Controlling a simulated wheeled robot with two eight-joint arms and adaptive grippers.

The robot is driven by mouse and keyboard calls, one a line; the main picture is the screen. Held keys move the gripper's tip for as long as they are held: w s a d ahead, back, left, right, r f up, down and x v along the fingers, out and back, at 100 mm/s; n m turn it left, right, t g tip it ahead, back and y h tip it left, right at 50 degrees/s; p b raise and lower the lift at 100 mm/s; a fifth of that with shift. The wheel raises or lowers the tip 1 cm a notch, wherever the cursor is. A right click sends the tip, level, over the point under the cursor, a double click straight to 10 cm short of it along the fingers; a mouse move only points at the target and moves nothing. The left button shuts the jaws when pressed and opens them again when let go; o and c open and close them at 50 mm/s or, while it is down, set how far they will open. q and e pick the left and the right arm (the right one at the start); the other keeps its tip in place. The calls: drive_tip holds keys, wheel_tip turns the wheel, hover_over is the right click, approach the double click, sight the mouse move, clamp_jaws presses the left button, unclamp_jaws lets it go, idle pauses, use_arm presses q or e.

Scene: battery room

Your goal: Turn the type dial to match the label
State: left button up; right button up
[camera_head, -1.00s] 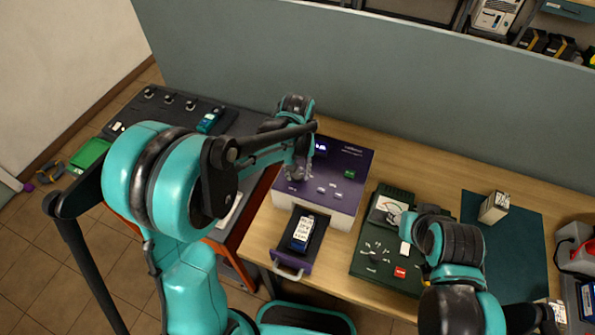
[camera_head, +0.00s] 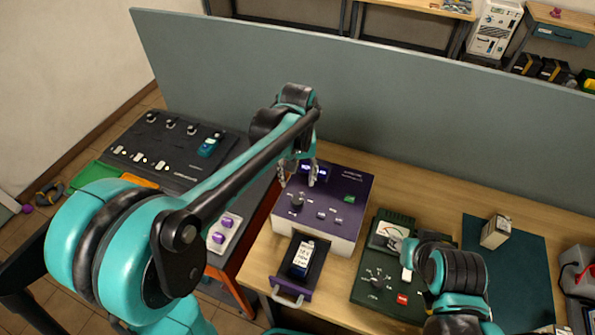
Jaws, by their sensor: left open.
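The purple-topped charger unit (camera_head: 350,190) stands on the wooden bench, with a dark round dial (camera_head: 297,204) on the left of its top. Small buttons, a green button and a lit display sit around it. The dial's setting is too small to read. In its pulled-out drawer (camera_head: 285,278) lies a dark battery with a white label (camera_head: 304,256); its print is not legible. My left gripper (camera_head: 298,173) is open and empty above the back left of the unit, behind the dial, and partly covers the display.
A green meter box (camera_head: 368,278) with dial and red button stands right of the charger, partly behind my right arm. A small box (camera_head: 495,231) stands on a dark green mat (camera_head: 530,265). A black panel (camera_head: 175,150) lies at left. A grey partition (camera_head: 400,105) runs behind.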

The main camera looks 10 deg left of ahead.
use_arm(q)
wheel_tip(320, 180, up, 3)
drive_tip(key=shift+f, duration=0.2)
idle(0.4)
drive_tip(key=s+a+f+m+t+b, duration=0.1)
drive_tip(key=s+a+f+t+b, duration=0.2)
drive_tip(key=s, duration=0.4)
drive_tip(key=s+a+f+m+t+b, duration=0.1)
drive_tip(key=s+a+f+t+b, duration=0.3)
drive_tip(key=s, duration=0.4)
drive_tip(key=shift+a+f+m, duration=0.3)
drive_tip(key=shift+a+f, duration=0.1)
drive_tip(key=shift+f, duration=0.4)
